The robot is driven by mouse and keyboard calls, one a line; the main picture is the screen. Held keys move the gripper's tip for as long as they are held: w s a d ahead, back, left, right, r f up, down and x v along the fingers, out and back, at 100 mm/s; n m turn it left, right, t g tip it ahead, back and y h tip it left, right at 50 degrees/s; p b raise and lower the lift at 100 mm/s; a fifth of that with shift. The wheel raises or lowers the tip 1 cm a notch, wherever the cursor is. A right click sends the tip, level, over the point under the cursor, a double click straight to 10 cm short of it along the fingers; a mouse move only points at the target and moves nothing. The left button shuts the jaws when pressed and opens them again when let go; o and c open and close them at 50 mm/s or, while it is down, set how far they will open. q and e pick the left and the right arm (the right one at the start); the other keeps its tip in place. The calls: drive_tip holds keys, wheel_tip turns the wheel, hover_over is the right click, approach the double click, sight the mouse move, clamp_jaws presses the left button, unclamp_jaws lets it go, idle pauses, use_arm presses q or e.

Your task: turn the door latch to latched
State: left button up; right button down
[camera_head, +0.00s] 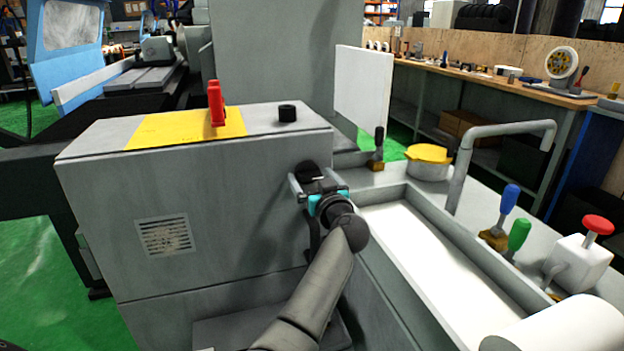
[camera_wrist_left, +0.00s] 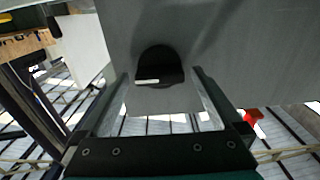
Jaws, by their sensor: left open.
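The door latch looks to be the round black knob (camera_head: 306,168) on the upright grey face of the machine housing, near its right edge. In the left wrist view the knob (camera_wrist_left: 160,62) shows a white bar mark that lies nearly level in the picture. My left gripper (camera_head: 308,180) is at the knob in the head view, partly covering it. In the left wrist view the open fingers (camera_wrist_left: 160,80) stand on either side of the knob, with a gap on both sides. I cannot tell how deep the knob sits between them. My right gripper is not in view.
A red lever (camera_head: 215,103) stands on a yellow plate, and a small black knob (camera_head: 287,112) stands on the housing top. To the right are a white-floored trough (camera_head: 440,265), a bent grey rail (camera_head: 461,165), blue (camera_head: 509,199) and green (camera_head: 518,235) handles, and a red button (camera_head: 598,225).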

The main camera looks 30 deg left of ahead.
use_arm(q)
drive_tip(key=c, duration=1.3)
drive_tip(key=shift+c, duration=0.2)
